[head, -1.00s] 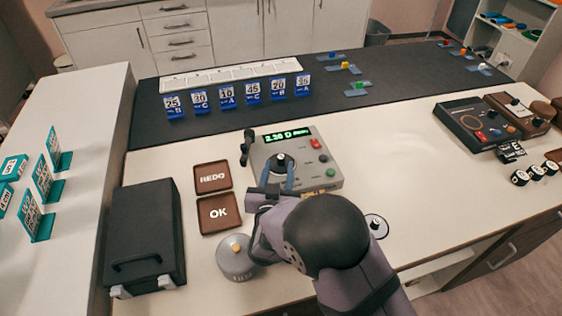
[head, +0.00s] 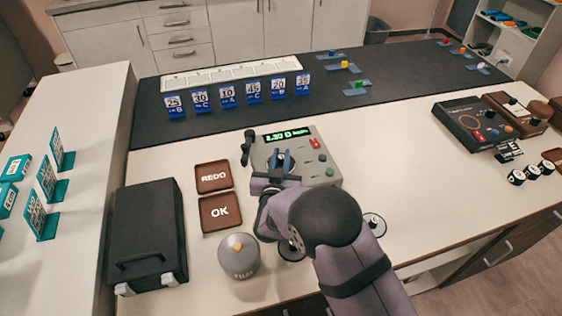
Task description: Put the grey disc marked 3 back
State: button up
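My gripper (head: 282,168) is over the round dark mount on the grey lens meter (head: 322,177), with its blue fingers at the mount. I cannot tell whether it is open or shut, or whether a disc is between the fingers. A disc with a dark centre post (head: 374,224) lies on the white table just right of my forearm. Another disc (head: 291,252) shows partly beside my wrist, its rest hidden by the arm. No mark 3 can be read on either disc.
Brown REDO (head: 212,178) and OK (head: 220,213) pads lie left of the meter. Black numbered discs (head: 516,177) are at right. Blue number cards (head: 227,97) stand behind.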

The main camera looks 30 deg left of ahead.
aim_at(282, 156)
grip_shut()
jog(key=shift+r, duration=0.15)
notch_tip(282, 156, up, 10)
jog(key=shift+f+b, duration=0.25)
jog(key=shift+b, duration=0.45)
jog(key=shift+r, duration=0.15)
